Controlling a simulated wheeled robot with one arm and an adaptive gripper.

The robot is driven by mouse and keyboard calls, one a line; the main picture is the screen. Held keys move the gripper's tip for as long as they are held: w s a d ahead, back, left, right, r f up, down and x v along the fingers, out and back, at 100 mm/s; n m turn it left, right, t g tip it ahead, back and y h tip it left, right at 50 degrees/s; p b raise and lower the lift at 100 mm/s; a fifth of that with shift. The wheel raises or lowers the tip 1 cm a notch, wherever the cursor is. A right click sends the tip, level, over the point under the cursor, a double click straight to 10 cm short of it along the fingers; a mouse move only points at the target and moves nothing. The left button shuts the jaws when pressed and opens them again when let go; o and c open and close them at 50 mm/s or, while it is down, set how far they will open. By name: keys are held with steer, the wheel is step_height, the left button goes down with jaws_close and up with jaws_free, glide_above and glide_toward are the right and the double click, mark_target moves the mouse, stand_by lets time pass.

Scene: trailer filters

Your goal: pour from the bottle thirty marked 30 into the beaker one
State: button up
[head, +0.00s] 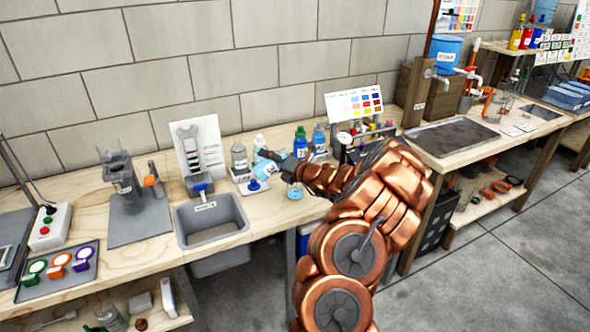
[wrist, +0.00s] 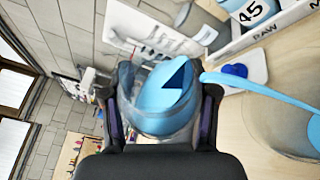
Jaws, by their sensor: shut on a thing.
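My gripper (wrist: 160,108) is shut on a clear bottle (wrist: 150,92) of light blue liquid, which has a dark blue triangle on it. The bottle is tilted; its 30 mark is not readable. A light blue stream (wrist: 262,88) curves from the bottle's mouth side toward a clear round vessel, seemingly the beaker (wrist: 262,128), at the right of the wrist view. In the head view my gripper (head: 272,160) is over the bench, and a small vessel with light blue liquid (head: 294,191) stands below my arm.
A bottle marked 45 (wrist: 250,10) stands in a white tray marked RAW (wrist: 268,32). A blue stopper (wrist: 235,70) lies on a white pad. In the head view, a grey sink (head: 210,222) is to the left, and several bottles (head: 301,142) stand behind my arm.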

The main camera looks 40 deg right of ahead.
steer(key=shift+r+m+t, duration=0.45)
steer(key=shift+m+t, duration=0.05)
steer(key=shift+m, duration=0.4)
stand_by(0.9)
steer(key=shift+s+d+r+m+t+p, duration=0.15)
steer(key=shift+d+r+m+t+p, duration=0.5)
steer(key=shift+p, duration=1.25)
steer(key=shift+a+r+m+p, duration=0.1)
steer(key=shift+r+m+p, duration=0.2)
steer(key=shift+m+p, duration=0.65)
stand_by(1.3)
steer(key=shift+s+f+m+t+h, duration=0.1)
steer(key=shift+f+m+t+h, duration=0.2)
steer(key=shift+m, duration=0.4)
stand_by(0.8)
steer(key=shift+r+n, duration=0.25)
steer(key=shift+n, duration=0.05)
steer(key=shift+n+b, duration=0.4)
steer(key=shift+n, duration=0.1)
steer(key=shift+a+f+n+g+b, duration=0.1)
steer(key=shift+f+n+g+b, duration=0.65)
steer(key=shift+b, duration=0.45)
steer(key=shift+a+r+n, duration=0.15)
steer(key=shift+r+n, duration=0.05)
steer(key=shift+n, duration=0.05)
